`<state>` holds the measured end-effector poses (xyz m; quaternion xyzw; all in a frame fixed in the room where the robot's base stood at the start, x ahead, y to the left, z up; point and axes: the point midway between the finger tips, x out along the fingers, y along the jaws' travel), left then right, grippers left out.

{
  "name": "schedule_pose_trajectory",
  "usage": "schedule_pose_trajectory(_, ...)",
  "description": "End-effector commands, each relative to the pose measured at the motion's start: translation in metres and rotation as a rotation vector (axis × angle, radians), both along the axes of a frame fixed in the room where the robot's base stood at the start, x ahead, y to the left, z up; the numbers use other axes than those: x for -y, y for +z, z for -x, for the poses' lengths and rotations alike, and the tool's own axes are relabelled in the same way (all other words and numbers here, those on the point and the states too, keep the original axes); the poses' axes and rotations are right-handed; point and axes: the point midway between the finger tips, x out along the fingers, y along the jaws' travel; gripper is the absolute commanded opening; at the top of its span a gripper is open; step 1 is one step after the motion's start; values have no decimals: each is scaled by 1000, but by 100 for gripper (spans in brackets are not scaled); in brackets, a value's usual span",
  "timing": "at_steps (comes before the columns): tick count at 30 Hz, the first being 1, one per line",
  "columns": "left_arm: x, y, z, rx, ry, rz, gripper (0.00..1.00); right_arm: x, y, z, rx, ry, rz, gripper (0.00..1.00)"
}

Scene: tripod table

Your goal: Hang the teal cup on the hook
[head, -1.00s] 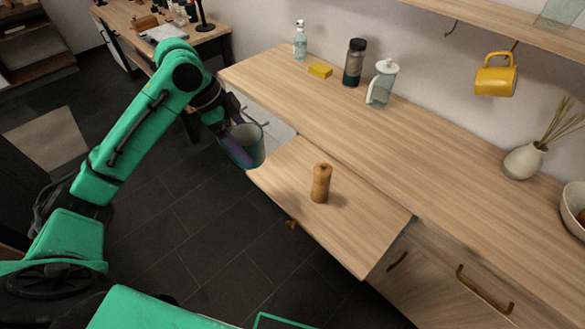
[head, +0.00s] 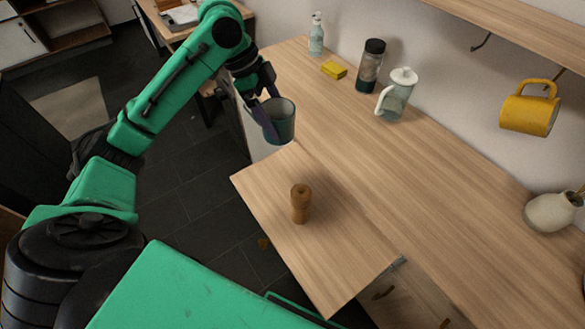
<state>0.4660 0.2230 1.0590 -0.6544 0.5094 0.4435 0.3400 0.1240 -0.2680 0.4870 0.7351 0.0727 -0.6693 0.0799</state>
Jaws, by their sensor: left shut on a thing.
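The teal cup (head: 282,122) is in the head view left of centre, held in the air near the counter's left edge, its open top facing up. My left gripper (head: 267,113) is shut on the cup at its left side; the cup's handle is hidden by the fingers. Under the wall shelf at the right, a hook (head: 481,42) is bare. A second hook (head: 554,78) carries a yellow mug (head: 529,108). My right gripper is not in view.
A pepper mill (head: 300,204) stands on the pulled-out board (head: 330,245). A glass pitcher (head: 395,98), dark-lidded jar (head: 370,66), yellow sponge (head: 334,69) and spray bottle (head: 316,36) stand along the wall. The counter middle (head: 400,165) is clear.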

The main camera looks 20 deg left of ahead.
Motion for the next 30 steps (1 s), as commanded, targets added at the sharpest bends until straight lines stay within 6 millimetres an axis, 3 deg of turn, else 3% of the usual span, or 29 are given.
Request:
schedule_pose_trajectory(13, -1, -135, 3, -6, 0, -1, 6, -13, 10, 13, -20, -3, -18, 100)
schedule_pose_trajectory(23, -1, -189, 2, -2, 0, 0, 6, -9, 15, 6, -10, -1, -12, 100)
schedule_pose_trajectory(30, -1, -193, 2, 0, -1, -2, 6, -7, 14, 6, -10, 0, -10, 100)
